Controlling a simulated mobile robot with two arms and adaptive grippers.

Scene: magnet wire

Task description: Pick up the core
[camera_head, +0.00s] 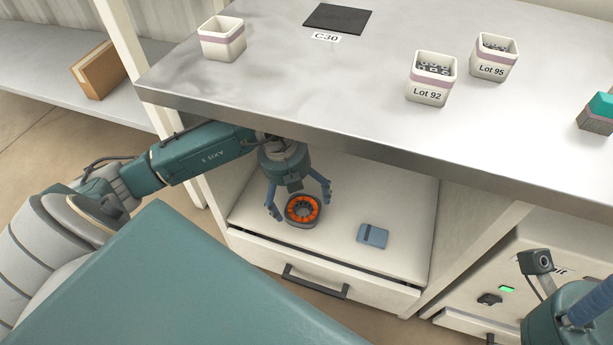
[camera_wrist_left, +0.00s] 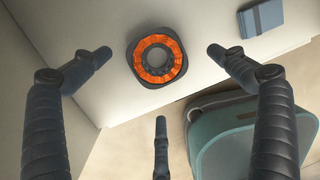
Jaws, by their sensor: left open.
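The core (camera_head: 291,208) is a ring wrapped in orange with a dark grey rim. In the left wrist view the fingers are apart, with the core between and beyond the two upper fingertips, touching neither. My right gripper (camera_head: 585,305) is only partly in view at the bottom right; its fingertips are cut off.
The counter edge (camera_head: 330,137) overhangs just above my left gripper. On the counter stand an empty cup (camera_head: 222,41), Lot 92 cup (camera_head: 427,92) and Lot 95 cup (camera_head: 492,70).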

